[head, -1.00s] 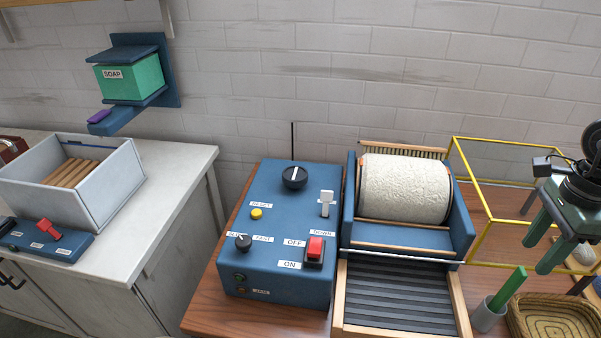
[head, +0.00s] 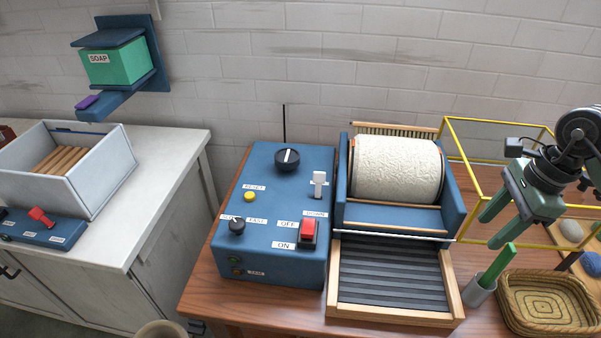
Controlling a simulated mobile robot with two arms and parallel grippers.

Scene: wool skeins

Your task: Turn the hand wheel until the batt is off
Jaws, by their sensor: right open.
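The carder's drum (head: 397,170) is wrapped in a cream wool batt and sits in a blue frame (head: 455,203). A ribbed dark feed tray (head: 390,275) with wooden sides lies in front of it. I cannot make out a hand wheel; the right side of the drum frame shows none clearly. The blue control box (head: 270,215) left of the drum has a black dial, a white lever and a red rocker switch (head: 308,233) between OFF and ON labels. My right gripper (head: 495,232) is open and empty, right of the drum frame and apart from it. My left gripper is out of view.
A yellow wire frame (head: 482,130) stands behind and right of the drum, close to my right gripper. A grey cup with a green stick (head: 497,262) and a woven basket (head: 546,303) stand at front right. A grey bin (head: 75,170) is on the left counter.

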